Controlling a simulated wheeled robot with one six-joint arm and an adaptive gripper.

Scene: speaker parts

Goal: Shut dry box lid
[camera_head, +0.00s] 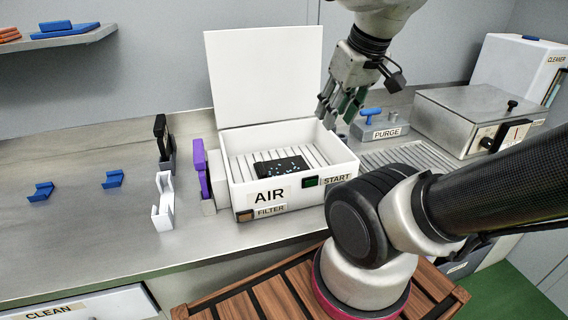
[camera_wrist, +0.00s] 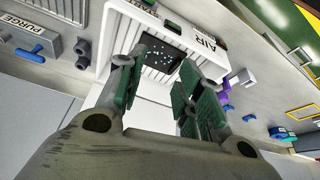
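The white dry box (camera_head: 290,196) stands on the counter, with AIR, START and FILTER labels on its front. Its lid (camera_head: 263,85) stands upright at the back, open. A dark speckled part (camera_head: 283,167) lies on the ribbed floor inside; it also shows in the wrist view (camera_wrist: 160,52). My gripper (camera_head: 338,112) hangs just right of the lid, above the box's right rear corner. In the wrist view its green-padded fingers (camera_wrist: 155,80) are apart, with nothing clearly held. A pale panel shows between them; I cannot tell whether they touch it.
A PURGE block with a blue handle (camera_head: 373,115) sits right of the box, near a metal case (camera_head: 470,115). Purple (camera_head: 201,168), black (camera_head: 161,138) and white (camera_head: 163,203) holders stand left. Blue clips (camera_head: 113,179) lie further left. A shelf (camera_head: 60,38) hangs above.

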